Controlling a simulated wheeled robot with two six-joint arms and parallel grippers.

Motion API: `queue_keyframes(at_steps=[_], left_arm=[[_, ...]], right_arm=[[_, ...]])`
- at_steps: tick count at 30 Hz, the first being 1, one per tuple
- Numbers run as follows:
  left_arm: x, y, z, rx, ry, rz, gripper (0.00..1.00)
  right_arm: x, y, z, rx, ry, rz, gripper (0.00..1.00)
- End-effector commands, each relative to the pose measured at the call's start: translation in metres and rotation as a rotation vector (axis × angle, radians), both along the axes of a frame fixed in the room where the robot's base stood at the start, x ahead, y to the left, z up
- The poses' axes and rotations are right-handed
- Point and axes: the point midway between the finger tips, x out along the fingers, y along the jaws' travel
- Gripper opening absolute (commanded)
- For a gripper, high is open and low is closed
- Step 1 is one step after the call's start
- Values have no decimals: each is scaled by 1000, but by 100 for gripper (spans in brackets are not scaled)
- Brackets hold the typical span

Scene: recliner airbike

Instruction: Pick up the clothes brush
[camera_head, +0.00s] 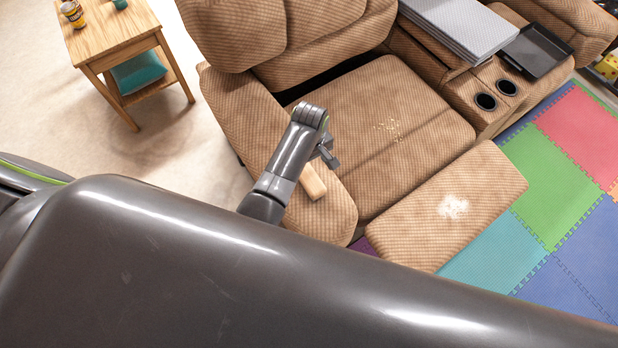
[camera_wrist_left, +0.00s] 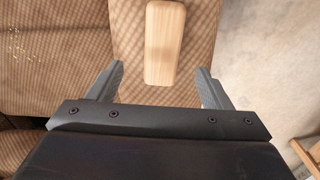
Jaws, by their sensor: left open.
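The clothes brush (camera_head: 313,184) shows as a pale wooden block lying on the recliner's left armrest (camera_head: 332,218). In the left wrist view the brush (camera_wrist_left: 164,42) lies lengthwise on the brown fabric, its near end between the finger lines. Any bristles are hidden. My left gripper (camera_head: 328,158) is above the armrest, close to the brush. In the left wrist view the left gripper (camera_wrist_left: 160,76) is open, with one finger to each side of the brush and nothing held. I cannot tell the height gap. My right gripper is not in view.
The recliner seat (camera_head: 420,150) has crumbs (camera_head: 388,126), and the footrest has a white patch (camera_head: 453,206). A console with cup holders (camera_head: 485,101) and a black tray (camera_head: 538,50) is at right. A wooden side table (camera_head: 110,35) stands at left. My dark arm link covers the foreground.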

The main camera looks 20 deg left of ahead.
Motion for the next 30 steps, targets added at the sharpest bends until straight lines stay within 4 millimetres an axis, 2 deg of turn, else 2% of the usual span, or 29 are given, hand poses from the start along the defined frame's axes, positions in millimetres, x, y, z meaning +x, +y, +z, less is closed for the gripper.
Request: queue_keyframes(at_steps=[3, 14, 21, 30], left_arm=[[0, 0, -19, 1, 2, -2, 73], [-3, 0, -42, 1, 2, -1, 73], [-7, -2, -74, 1, 2, -2, 73], [-7, -2, -86, 0, -1, -1, 73]], right_arm=[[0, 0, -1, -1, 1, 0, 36], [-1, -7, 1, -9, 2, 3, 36], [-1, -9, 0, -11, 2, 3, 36], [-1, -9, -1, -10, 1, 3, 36]])
